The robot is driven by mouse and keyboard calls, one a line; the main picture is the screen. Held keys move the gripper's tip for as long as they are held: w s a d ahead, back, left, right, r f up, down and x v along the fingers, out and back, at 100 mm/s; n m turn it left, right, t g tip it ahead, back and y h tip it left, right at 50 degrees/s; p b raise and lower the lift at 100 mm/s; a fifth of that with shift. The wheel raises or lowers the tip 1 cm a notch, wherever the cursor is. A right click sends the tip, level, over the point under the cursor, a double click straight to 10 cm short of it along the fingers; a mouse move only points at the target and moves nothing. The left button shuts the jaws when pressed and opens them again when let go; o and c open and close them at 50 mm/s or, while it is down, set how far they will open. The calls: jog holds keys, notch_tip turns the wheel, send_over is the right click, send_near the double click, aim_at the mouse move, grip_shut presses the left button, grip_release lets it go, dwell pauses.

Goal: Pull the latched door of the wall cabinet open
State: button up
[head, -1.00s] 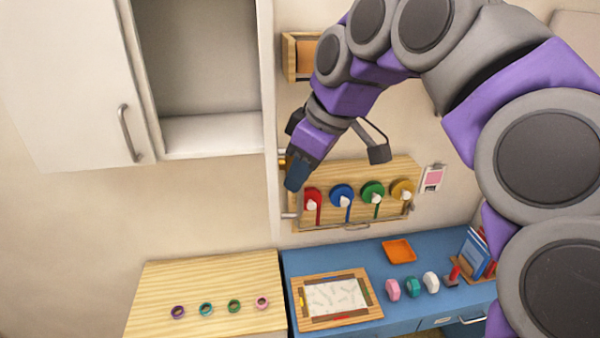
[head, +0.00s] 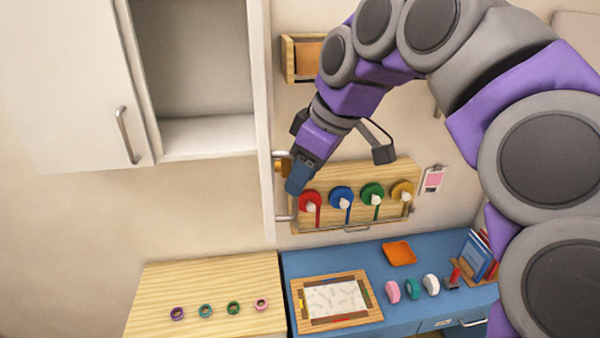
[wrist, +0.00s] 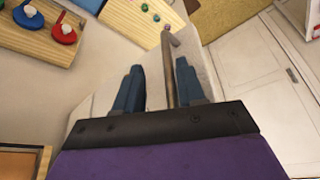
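The white wall cabinet (head: 210,138) is at the upper left in the head view. Its right-hand door (head: 267,120) stands swung out, nearly edge-on, with the grey compartment (head: 195,60) exposed. A bar handle juts from this door's right face, with its lower mount (head: 283,218) visible. An orange-brown latch piece (head: 282,168) sits beside the handle. My gripper (head: 296,188) is at the handle. In the wrist view my gripper (wrist: 160,85) has its blue fingers apart, with the handle rod (wrist: 169,70) between them, nearer the right finger. Contact cannot be told.
The left cabinet door (head: 70,80) has its own handle. Behind my gripper, a wooden wall board (head: 330,222) carries several coloured discs. Below are a wooden top (head: 215,285) with rings and a blue desk (head: 365,262) with stamps and a tray. A small wooden shelf (head: 288,62) is above.

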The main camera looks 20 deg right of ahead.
jog(key=p+v, duration=1.1)
jog(key=v, duration=0.6)
jog(key=shift+a, duration=0.2)
jog(key=s+a+f+m+g+h+b, duration=0.1)
jog(key=s+a+f+b, duration=0.15)
jog(key=f+b, duration=0.6)
jog(key=s+a+f+m+g+b, duration=0.1)
jog(key=s+a+f+b, duration=0.2)
jog(key=f, duration=1)
jog(key=s+a+f+m+g+h+b, duration=0.1)
jog(key=a+f+b, duration=0.35)
jog(key=f, duration=0.55)
jog(key=s+f+m+b, duration=0.1)
jog(key=s+f+b, duration=0.3)
jog(key=f, duration=0.4)
jog(key=s+f+m+g+b, duration=0.1)
jog(key=s+f+m+b, duration=0.1)
jog(key=f, duration=0.7)
jog(key=s+f+m+g+b, duration=0.1)
jog(key=s+f+m+b, duration=0.1)
jog(key=s+f+b, duration=0.3)
notch_tip(320, 180, down, 4)
jog(key=shift+s+f+h+b, duration=0.2)
jog(key=shift+s+h+b, duration=0.15)
jog(key=shift+h, duration=0.05)
